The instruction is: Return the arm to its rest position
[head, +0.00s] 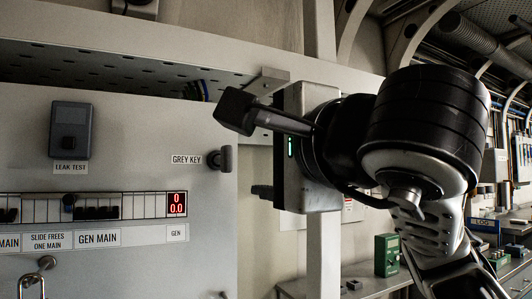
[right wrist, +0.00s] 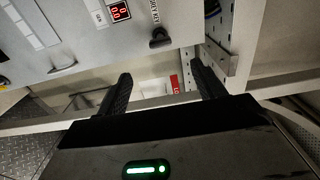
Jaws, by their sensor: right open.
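My right arm (head: 425,150) reaches in from the right side of the head view, raised in front of the panel. Its gripper (head: 250,150) points left, with the two fingers apart and nothing between them. In the right wrist view the same gripper (right wrist: 160,78) shows both dark fingers spread, with empty space between. The fingers look apart from the grey panel (head: 120,175). My left gripper is not in view.
A dark knob labelled GREY KEY (head: 221,158) sticks out of the panel left of the gripper, and shows in the wrist view (right wrist: 159,40). A leak test box (head: 70,130), a red display (head: 177,204) and a metal handle (head: 32,280) are further left. A green box (head: 387,254) stands behind.

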